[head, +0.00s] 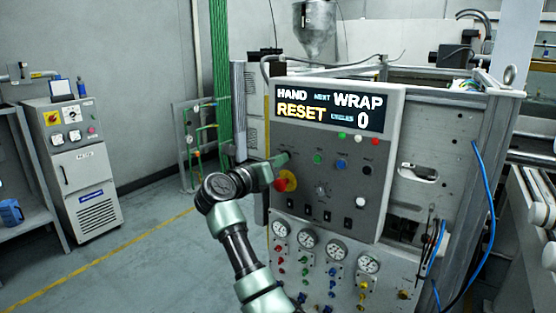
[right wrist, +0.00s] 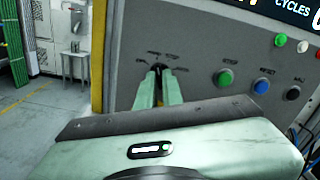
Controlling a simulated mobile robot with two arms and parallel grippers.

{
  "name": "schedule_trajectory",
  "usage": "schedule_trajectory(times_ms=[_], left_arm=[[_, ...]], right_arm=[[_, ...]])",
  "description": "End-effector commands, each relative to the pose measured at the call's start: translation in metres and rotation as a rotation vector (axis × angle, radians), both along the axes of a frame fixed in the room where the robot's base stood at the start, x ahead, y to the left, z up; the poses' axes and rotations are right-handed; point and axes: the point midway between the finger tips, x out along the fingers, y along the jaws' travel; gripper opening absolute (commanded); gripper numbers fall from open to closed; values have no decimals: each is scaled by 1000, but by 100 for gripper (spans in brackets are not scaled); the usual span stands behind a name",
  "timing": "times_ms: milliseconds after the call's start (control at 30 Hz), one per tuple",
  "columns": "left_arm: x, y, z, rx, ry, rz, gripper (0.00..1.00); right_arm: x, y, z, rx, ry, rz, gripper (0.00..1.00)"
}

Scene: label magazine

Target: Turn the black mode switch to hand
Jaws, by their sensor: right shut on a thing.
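The black mode switch (right wrist: 157,67) is on the grey control panel (head: 388,165), at its upper left below the display. In the right wrist view it shows as a small dark knob between my fingertips, with small markings around it that are too small to read. My right gripper (head: 282,159) reaches the panel from the left and is shut on the switch; its two pale green fingers (right wrist: 158,88) show in the right wrist view. In the head view the gripper hides the switch. The display (head: 330,112) reads HAND, WRAP, RESET and CYCLES 0. My left gripper is not in view.
A red emergency button on a yellow plate (head: 285,182) sits just below my right gripper. Green (head: 317,159), blue (head: 341,165) and black buttons lie to the right. Gauges and small valves are below the panel. The floor to the left is open.

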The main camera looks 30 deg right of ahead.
Motion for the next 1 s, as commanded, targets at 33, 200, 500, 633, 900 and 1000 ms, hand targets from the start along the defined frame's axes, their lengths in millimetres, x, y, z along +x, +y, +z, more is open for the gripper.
schedule_trajectory(times_ms=[33, 200, 500, 633, 900, 1000], left_arm=[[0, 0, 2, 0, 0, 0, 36], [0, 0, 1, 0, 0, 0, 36], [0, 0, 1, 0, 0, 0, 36], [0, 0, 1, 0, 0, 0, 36], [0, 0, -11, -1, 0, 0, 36], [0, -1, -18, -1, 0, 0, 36]], right_arm=[[0, 0, 0, -4, 15, 0, 0], [0, 0, -1, -8, 22, 1, 0], [0, 0, -1, -8, 20, 1, 29], [0, 0, 0, -8, 20, 1, 29], [-8, 23, -5, -5, 18, 6, 29], [-15, 40, -5, -4, 19, 5, 29]])
